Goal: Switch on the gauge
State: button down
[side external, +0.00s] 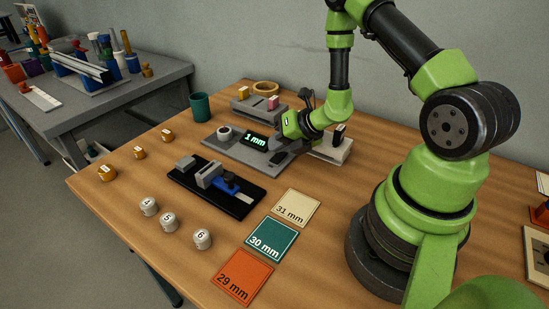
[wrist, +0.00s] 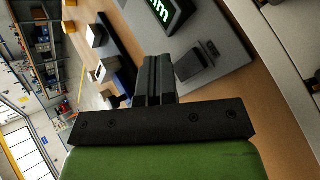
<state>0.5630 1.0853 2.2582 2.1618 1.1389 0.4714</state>
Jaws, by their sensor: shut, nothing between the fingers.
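The gauge is a grey plate (side external: 228,152) with a lit display (side external: 256,141) reading "1 mm" in green and a pale round knob (side external: 225,133) at its left. A dark block like a button or rocker (side external: 281,158) sits at the plate's right end. In the wrist view the block (wrist: 194,63) lies just right of my fingertips, beside a small dark marking, and the display (wrist: 168,12) is cut off at the top. My gripper (wrist: 157,63) is shut and empty, close by the block. I cannot tell whether it touches. In the side view the green wrist hides part of my gripper.
A black fixture with a blue slider (side external: 228,183) lies in front of the gauge. Cards marked 31 mm (side external: 297,207), 30 mm (side external: 270,240) and 29 mm (side external: 243,276) lie nearer. A green cup (side external: 200,107) stands behind. White numbered weights (side external: 168,222) and brass pieces (side external: 139,153) stand left.

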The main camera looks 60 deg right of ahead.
aim_at(279, 155)
jog(key=shift+r, duration=0.1)
jog(key=shift+d+r, duration=0.15)
jog(key=shift+r, duration=1.05)
jog(key=shift+d+r, duration=0.15)
jog(key=shift+r, duration=1.05)
jog(key=shift+r, duration=0.1)
jog(key=s+a+r+n+g+y, duration=0.25)
jog(key=a+r+n+y, duration=0.35)
jog(key=a+r+n, duration=0.95)
jog(key=s+d+r+n+h, duration=0.1)
jog(key=s+r+n+h, duration=0.2)
jog(key=s+n, duration=0.4)
jog(key=s+d+r+n+h, duration=0.2)
jog(key=s+n, duration=0.5)
jog(key=n, duration=1.1)
notch_tip(279, 155, up, 2)
jog(key=shift+r+h, duration=0.1)
jog(key=shift+h, duration=0.4)
